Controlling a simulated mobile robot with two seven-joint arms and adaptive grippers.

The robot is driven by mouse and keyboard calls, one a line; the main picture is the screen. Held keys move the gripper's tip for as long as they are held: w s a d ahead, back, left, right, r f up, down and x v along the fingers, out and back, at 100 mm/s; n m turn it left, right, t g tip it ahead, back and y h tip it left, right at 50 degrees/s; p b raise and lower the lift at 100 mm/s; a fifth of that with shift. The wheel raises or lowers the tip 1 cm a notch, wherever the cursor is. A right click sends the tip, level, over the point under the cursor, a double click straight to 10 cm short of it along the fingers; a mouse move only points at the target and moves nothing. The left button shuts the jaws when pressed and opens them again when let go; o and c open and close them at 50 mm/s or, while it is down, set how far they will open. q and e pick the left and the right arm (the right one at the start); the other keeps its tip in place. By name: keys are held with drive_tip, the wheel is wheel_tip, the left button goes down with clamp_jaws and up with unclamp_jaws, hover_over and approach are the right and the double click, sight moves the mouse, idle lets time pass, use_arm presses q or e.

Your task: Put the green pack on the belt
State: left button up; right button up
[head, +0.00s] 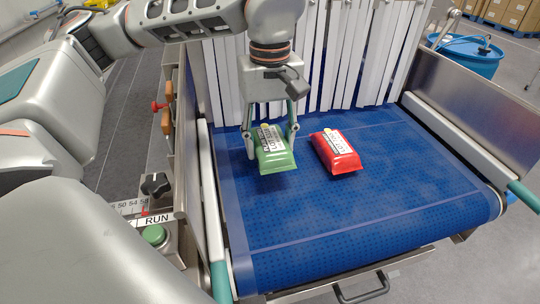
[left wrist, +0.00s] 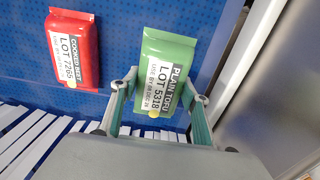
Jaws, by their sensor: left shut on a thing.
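The green pack (head: 275,150) has a white label and is between the fingers of my left gripper (head: 271,142), at the left part of the blue belt (head: 330,215). The left gripper is shut on it from both sides. In the left wrist view the green pack (left wrist: 163,75) reads "PLAIN TOFU LOT 5318", with the gripper fingers (left wrist: 157,105) on either side. The pack is at or just above the belt surface; I cannot tell whether it touches. My right gripper is not in view.
A red pack (head: 336,152) lies on the belt right of the green one. White strip curtains (head: 330,55) hang behind. Metal side rails flank the belt (head: 455,145). A green button (head: 154,235) is at the left. The front of the belt is clear.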

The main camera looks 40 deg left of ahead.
sight(270, 140)
use_arm(q)
drive_tip(key=shift+f, duration=1.8)
drive_tip(key=shift+f, duration=0.1)
drive_tip(key=o, duration=1.6)
wheel_tip(270, 140, up, 12)
drive_tip(key=shift+r+p, duration=0.1)
drive_tip(key=shift+p, duration=0.25)
drive_tip(key=shift+s, duration=0.1)
